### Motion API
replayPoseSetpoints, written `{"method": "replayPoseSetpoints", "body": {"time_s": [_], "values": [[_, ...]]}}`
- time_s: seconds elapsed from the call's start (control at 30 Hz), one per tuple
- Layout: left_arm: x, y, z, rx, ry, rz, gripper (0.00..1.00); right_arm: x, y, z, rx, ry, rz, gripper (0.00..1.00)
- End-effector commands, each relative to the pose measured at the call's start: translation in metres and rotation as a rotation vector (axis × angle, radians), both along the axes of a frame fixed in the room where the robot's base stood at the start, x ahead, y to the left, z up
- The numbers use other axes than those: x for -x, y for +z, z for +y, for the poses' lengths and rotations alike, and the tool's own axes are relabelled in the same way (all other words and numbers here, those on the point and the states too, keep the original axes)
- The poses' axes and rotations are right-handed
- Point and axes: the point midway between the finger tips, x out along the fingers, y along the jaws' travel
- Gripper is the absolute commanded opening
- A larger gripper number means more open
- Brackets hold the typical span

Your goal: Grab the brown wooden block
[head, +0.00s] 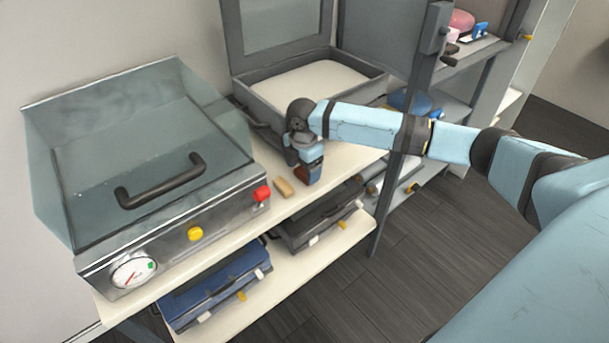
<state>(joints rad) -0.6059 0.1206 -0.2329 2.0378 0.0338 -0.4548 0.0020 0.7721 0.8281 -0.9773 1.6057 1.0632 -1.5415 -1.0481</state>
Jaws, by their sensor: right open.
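The brown wooden block (284,187) is small and light brown. It lies on the cream upper shelf board, just right of the metal machine with the red knob. My right gripper (307,180) comes in from the right and points down, close to the right of the block. It is apart from the block, as far as I can see, and holds nothing visible. The fingertips are small and partly hidden in this view. My left gripper is out of view.
The metal machine (160,262) with a black handle and red knob (262,193) stands left of the block. An open grey case (376,88) lies behind my gripper. Blue (215,285) and dark cases (318,215) sit on the lower shelf. A grey upright (383,205) stands to the right.

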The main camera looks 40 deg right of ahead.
Motion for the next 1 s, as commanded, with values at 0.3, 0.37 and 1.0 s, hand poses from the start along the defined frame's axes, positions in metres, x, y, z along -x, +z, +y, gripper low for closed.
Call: {"method": "replayPoseSetpoints", "body": {"time_s": [0.3,0.37,1.0], "values": [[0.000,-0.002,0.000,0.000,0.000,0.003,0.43,0.000,-0.019,0.000,0.000,0.000,-0.001,0.77],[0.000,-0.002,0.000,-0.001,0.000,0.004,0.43,0.000,-0.019,0.000,0.000,0.000,-0.001,0.74],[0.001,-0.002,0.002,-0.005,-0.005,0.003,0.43,-0.001,-0.006,0.000,-0.001,0.001,-0.004,0.41]]}}
